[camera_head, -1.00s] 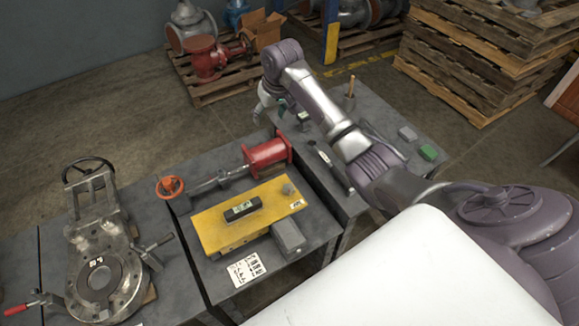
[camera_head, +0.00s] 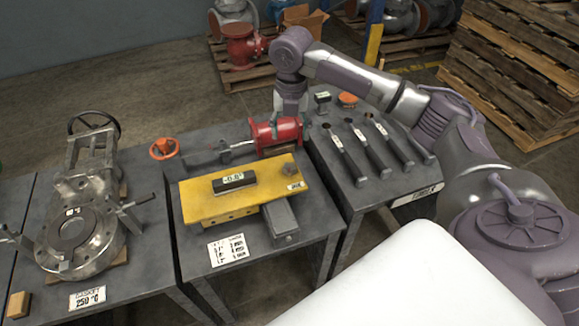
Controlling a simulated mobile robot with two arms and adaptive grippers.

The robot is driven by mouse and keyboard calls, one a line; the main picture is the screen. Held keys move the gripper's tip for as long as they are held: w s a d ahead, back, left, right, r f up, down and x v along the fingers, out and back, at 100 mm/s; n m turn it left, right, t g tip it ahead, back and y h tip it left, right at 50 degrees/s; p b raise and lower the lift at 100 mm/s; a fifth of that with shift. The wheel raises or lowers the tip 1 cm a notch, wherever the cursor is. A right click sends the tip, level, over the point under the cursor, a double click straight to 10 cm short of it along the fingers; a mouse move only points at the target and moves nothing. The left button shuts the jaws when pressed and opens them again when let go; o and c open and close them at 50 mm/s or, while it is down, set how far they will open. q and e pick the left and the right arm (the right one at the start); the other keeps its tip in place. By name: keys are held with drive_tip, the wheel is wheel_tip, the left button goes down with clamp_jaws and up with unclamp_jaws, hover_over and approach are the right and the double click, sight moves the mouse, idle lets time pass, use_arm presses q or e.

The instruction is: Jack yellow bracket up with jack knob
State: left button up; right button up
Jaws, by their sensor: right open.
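The yellow bracket (camera_head: 212,204) lies flat on the middle table, with a black labelled block (camera_head: 234,183) on top. An orange round knob (camera_head: 163,149) is at the table's back left; I cannot tell for certain whether it is the jack knob. A rod runs from near it towards a red cylinder (camera_head: 276,138) behind the bracket. My left gripper is out of view.
A grey box (camera_head: 280,216) stands at the bracket's front right. Several black-handled tools (camera_head: 372,150) lie on the right table (camera_head: 325,188). A flanged metal valve (camera_head: 85,225) is on the left table. My right arm crosses above the right table.

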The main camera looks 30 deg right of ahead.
sight(289, 166)
wheel_tip(289, 166, down, 13)
drive_tip(key=shift+w+a+r+b, duration=0.1)
drive_tip(key=shift+r+b, duration=0.1)
drive_tip(key=shift+b, duration=0.1)
drive_tip(key=shift+r, duration=0.1)
drive_tip(key=c, duration=1.1)
